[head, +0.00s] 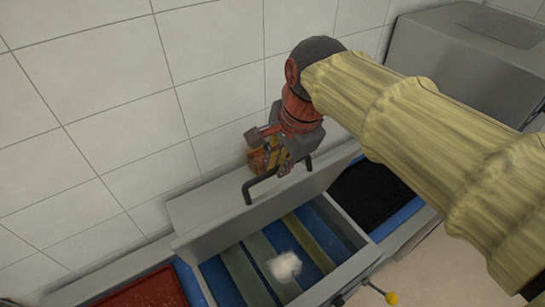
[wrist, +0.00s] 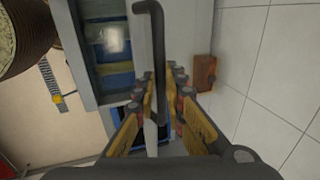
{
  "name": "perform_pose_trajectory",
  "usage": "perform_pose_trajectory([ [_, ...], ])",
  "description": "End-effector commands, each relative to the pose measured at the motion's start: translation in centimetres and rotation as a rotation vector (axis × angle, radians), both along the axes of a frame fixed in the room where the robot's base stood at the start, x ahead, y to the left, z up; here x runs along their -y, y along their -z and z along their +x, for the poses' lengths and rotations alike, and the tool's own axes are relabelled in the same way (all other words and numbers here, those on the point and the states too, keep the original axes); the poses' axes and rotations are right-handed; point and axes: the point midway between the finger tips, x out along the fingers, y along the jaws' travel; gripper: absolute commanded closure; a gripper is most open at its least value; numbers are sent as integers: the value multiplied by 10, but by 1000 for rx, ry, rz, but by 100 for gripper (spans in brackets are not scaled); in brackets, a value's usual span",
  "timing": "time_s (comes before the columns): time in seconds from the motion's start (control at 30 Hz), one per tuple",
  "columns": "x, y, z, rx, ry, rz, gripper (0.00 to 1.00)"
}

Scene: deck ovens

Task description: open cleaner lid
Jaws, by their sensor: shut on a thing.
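The cleaner is a grey box (head: 352,268) at the bottom of the head view. Its grey lid (head: 210,212) stands raised at the back, near the tiled wall, so the inside is open to view. Blue and grey strips and a white puff (head: 285,266) show inside. A black bar handle (head: 262,186) is on the lid; it also shows in the wrist view (wrist: 157,45), running between the fingers. My gripper (wrist: 164,88) is shut on this handle. In the head view my gripper (head: 277,160) is at the handle, its fingertips partly hidden.
A white tiled wall (head: 120,90) is close behind the lid. A red tray (head: 145,290) lies at the left and a dark blue-edged bin (head: 375,195) at the right. A yellow-knobbed lever (head: 391,298) sticks out in front. A brown block (wrist: 205,72) is beside the fingers.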

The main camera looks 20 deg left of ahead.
Motion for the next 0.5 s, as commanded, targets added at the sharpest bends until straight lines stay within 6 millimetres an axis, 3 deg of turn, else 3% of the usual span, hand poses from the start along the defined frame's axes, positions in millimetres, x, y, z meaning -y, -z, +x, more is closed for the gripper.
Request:
perform_pose_trajectory([
  [0.27,1,4,-1,-7,0,-7,100],
  [0.3,1,4,-1,-7,0,-7,86],
  [0.5,1,3,-1,-5,0,-5,75],
])
